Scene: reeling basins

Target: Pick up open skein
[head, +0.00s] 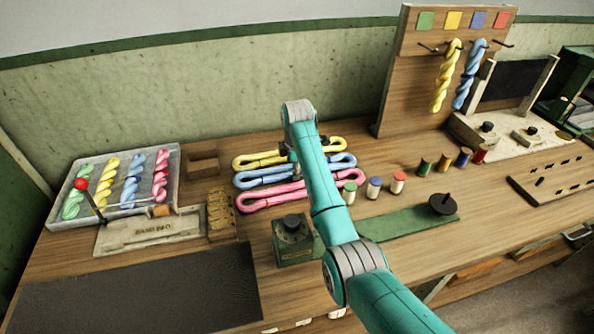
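Three open skeins lie as flattened loops side by side on the wooden bench in the head view. The yellow open skein (258,160) is farthest back, the blue open skein (258,178) is in the middle, and the pink open skein (262,200) is nearest. My teal arm crosses over them and hides part of each. My gripper (294,165) is almost wholly hidden behind my arm, with only a small dark part showing over the skeins. I cannot see its fingers or whether it touches a skein.
A tray (173,190) of twisted skeins stands left, beside a labelled device with a red-knobbed lever (82,184). A pegboard (400,88) holds twisted yellow and blue skeins. Small spools (398,182), a dark-knobbed box (292,240) and a green strip (410,222) lie near my arm.

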